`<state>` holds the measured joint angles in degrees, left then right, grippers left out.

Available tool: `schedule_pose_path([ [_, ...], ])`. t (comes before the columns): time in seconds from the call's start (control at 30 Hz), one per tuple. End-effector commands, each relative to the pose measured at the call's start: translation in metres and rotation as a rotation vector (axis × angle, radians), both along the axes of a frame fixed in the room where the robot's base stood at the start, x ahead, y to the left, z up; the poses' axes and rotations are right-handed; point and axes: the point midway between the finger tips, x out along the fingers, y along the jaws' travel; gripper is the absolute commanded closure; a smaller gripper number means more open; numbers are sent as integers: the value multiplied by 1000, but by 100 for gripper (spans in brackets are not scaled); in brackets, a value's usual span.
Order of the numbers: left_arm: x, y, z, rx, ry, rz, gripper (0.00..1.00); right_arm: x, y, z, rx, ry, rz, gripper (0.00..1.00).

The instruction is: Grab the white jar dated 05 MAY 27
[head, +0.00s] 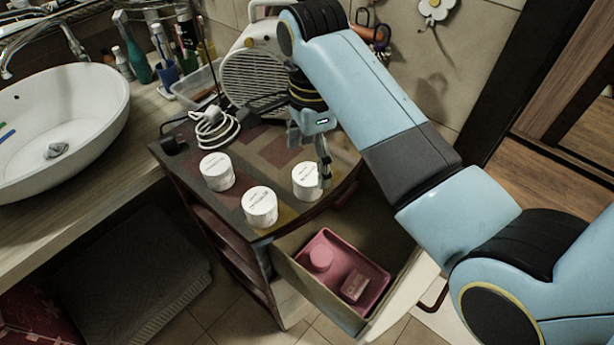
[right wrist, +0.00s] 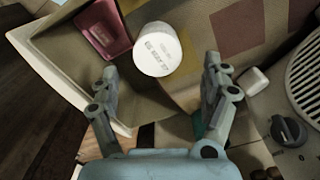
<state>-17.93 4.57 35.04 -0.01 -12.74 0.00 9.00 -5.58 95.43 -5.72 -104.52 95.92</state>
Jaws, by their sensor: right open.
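Three white jars with dark print on their lids stand on the patterned cabinet top in the head view: a left jar (head: 217,172), a front jar (head: 260,207) and a right jar (head: 306,182). The print is too small to read there. My right gripper (head: 310,158) is open just above and behind the right jar, with one finger overlapping its right side in the picture. In the right wrist view, a white jar (right wrist: 157,48) lies ahead, between the lines of the open fingers (right wrist: 162,76); its lid print is blurred. My left gripper is out of view.
An open drawer (head: 290,268) below the cabinet top holds a pink tray (head: 376,274) with small pink items. A white heater (head: 250,75) and a coiled white cable (head: 214,130) stand behind the jars. A sink (head: 95,90) is at left.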

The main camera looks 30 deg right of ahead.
Motion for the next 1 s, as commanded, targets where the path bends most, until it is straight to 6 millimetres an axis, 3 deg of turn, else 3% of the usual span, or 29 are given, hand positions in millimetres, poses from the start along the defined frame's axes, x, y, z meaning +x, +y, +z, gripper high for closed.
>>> schedule_pose_path([
  [0.17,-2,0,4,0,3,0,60,-2,2,-14,0,2,1,19],
  [0.43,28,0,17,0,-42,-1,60,-4,7,-53,0,0,2,19],
  [0.7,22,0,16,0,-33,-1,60,-3,7,-59,1,-2,2,19],
  [1.0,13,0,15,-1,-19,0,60,-4,7,-59,1,-2,2,56],
])
